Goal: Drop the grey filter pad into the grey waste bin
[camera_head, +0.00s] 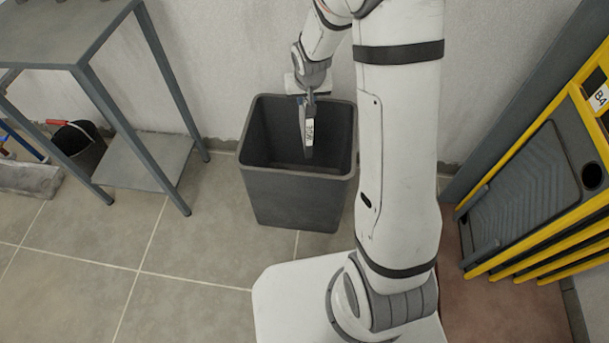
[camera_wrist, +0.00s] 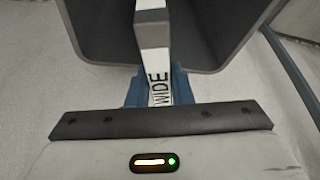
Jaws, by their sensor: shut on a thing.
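The grey waste bin (camera_head: 297,205) stands open on the tiled floor against the wall; its inside and rim fill the top of the wrist view (camera_wrist: 212,40). My gripper (camera_head: 307,98) points down over the bin's opening and is shut on a slim grey piece with a white label, which I take for the grey filter pad (camera_head: 308,145). The pad hangs upright, narrow side showing, with its lower end below the rim. In the wrist view the pad (camera_wrist: 153,35) stands between blue fingers and its label reads "WIDE". The bin's floor is hidden.
A grey metal table (camera_head: 62,30) with a lower shelf stands left of the bin. A black bucket (camera_head: 80,148) is behind its legs. A yellow-framed rack (camera_head: 545,235) with dark plates stands at the right. Floor in front of the bin is free at left.

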